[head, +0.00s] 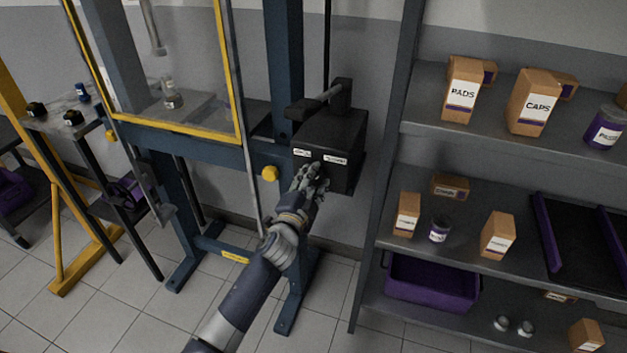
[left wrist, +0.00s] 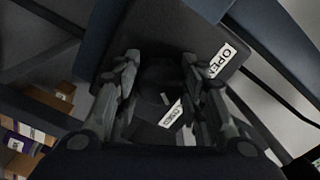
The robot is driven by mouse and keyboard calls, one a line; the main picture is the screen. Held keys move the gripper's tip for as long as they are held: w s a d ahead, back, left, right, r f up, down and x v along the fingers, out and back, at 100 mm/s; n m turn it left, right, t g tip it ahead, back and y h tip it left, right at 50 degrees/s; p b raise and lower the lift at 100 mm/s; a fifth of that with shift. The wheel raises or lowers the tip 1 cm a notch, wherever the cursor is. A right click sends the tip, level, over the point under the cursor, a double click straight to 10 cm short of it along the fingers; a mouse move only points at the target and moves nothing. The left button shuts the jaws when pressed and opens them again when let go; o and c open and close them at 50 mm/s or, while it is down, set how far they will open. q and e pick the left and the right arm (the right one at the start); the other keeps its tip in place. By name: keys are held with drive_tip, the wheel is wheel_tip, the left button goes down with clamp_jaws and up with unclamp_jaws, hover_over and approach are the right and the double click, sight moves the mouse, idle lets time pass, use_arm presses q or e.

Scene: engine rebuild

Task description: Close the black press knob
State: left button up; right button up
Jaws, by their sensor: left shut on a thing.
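The black press knob (left wrist: 160,75) is a dark round shape between my left gripper's fingers in the left wrist view, on the front face of a black box (head: 336,130). In the head view the knob is hidden behind my left gripper (head: 311,178), which reaches the lower front of the box. The fingers (left wrist: 160,95) are shut on the knob, one on each side. Two white labels are on the face: one reads OPEN (left wrist: 222,60), the other, partly covered by a finger, seems to read CLOSED (left wrist: 172,114). My right gripper is not in view.
The box is on a blue press frame (head: 285,60) with a yellow-edged guard (head: 236,70) and a yellow round knob (head: 270,173) to the left. A grey shelf (head: 430,150) with boxes, jars and a purple bin (head: 430,285) stands close on the right.

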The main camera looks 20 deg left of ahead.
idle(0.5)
use_arm(q)
drive_tip(key=o, duration=1.1)
drive_tip(key=s, duration=1.2)
drive_tip(key=shift+a, duration=0.2)
drive_tip(key=shift+f, duration=0.15)
